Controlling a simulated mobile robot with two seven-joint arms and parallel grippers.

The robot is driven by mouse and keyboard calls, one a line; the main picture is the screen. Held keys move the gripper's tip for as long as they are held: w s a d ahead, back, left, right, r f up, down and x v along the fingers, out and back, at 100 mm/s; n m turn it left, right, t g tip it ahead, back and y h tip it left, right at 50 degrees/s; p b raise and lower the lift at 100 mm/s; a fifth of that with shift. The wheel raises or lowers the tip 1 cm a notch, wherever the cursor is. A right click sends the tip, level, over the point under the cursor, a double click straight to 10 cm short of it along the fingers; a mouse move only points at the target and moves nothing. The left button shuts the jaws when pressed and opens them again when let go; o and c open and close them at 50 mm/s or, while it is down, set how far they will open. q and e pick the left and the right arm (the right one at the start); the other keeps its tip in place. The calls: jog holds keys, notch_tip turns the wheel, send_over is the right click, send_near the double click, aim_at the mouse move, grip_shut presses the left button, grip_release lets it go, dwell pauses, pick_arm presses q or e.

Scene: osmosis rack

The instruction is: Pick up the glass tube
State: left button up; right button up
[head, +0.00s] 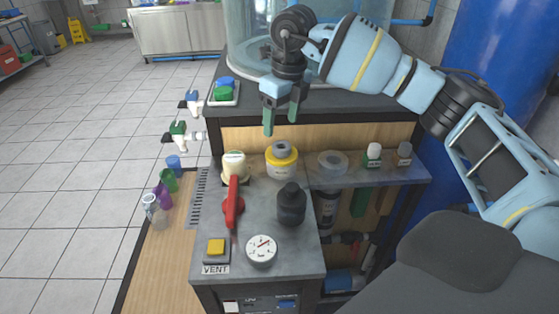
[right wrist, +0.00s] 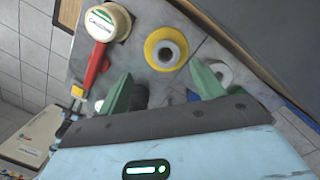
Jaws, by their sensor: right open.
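No thing is clearly a glass tube. The likeliest is a small clear cup or tube (head: 149,203) standing at the left end of a row of coloured cups on the wooden ledge; it is too small to tell. My right gripper (head: 281,124) is open and empty, pointing down above the back of the grey rack top. It is to the right of and higher than the clear piece, well apart from it. In the right wrist view its green fingers (right wrist: 163,90) are spread, with the yellow-ringed white fitting (right wrist: 166,48) beyond them. My left gripper is not in view.
The grey rack top (head: 290,250) carries a red-handled valve (head: 232,208), black bottle (head: 291,204), gauge (head: 261,249) and yellow VENT button (head: 216,247). Two small bottles (head: 373,155) stand right. Purple (head: 162,196) and green (head: 169,180) cups stand left. A large clear cylinder (head: 245,40) stands behind.

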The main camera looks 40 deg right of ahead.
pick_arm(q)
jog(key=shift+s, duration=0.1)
pick_arm(e)
notch_tip(320, 180, down, 7)
jog(key=shift+w+d, duration=0.25)
jog(key=shift+d, duration=0.1)
dwell(0.6)
jog(key=shift+r, duration=0.1)
jog(key=c, duration=0.7)
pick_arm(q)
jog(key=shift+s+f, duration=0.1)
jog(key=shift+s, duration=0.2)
pick_arm(e)
jog(key=shift+c, duration=0.8)
